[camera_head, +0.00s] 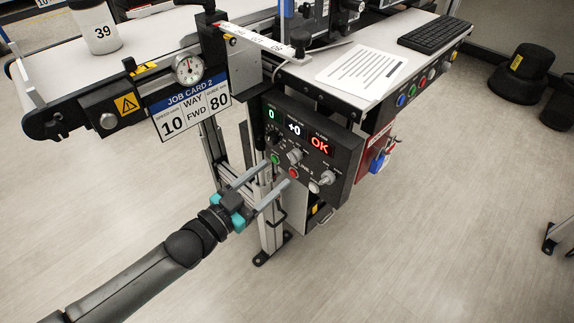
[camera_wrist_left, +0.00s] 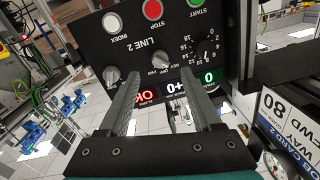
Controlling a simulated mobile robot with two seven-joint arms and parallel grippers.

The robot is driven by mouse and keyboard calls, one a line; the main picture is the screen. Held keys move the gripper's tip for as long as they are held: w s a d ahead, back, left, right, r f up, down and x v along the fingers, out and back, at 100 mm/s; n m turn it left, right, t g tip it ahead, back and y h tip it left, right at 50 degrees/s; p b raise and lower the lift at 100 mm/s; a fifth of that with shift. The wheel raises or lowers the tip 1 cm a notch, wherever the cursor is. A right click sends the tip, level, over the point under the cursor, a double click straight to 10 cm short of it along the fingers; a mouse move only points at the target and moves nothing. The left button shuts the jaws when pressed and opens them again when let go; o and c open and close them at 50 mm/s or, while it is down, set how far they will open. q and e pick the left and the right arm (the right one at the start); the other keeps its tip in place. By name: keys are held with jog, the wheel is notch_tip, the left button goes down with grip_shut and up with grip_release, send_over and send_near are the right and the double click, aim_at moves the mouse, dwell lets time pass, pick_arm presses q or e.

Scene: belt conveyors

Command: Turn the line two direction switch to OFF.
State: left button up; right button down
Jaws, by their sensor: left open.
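The dark line two control panel (camera_head: 330,150) hangs below the conveyor end, with lit readouts of 0, +0 and OK. Its direction switch (camera_head: 294,156) is a grey knob under the middle readout. In the left wrist view the panel appears upside down, and the direction switch (camera_wrist_left: 161,60) shows just beyond and between the fingertips. I cannot tell clearly which mark its pointer faces. My left gripper (camera_head: 278,172) is open, its two fingers reaching toward the panel face; in the wrist view the gripper (camera_wrist_left: 161,74) holds nothing. Contact with the knob is not visible.
Close by on the panel are a green START button (camera_head: 275,159), red STOP button (camera_head: 293,173), white INDEX button (camera_head: 314,187) and another knob (camera_head: 327,178). A job card (camera_head: 192,110) reading WAY FWD hangs left. Open floor lies right of the panel.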

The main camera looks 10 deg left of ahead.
aim_at(294, 156)
pick_arm(q)
jog(key=shift+b+x, duration=0.85)
jog(key=shift+x, duration=2.15)
pick_arm(e)
jog(key=shift+w+a+r, duration=0.2)
jog(key=shift+w+r, duration=0.1)
jog(key=shift+r, duration=0.35)
jog(key=shift+w+a+r, duration=0.2)
jog(key=shift+w+r, duration=0.15)
jog(key=shift+r, duration=0.3)
jog(key=shift+w+a+r, duration=0.2)
jog(key=shift+w+r, duration=0.1)
jog(key=shift+r, duration=0.35)
pick_arm(q)
grip_shut()
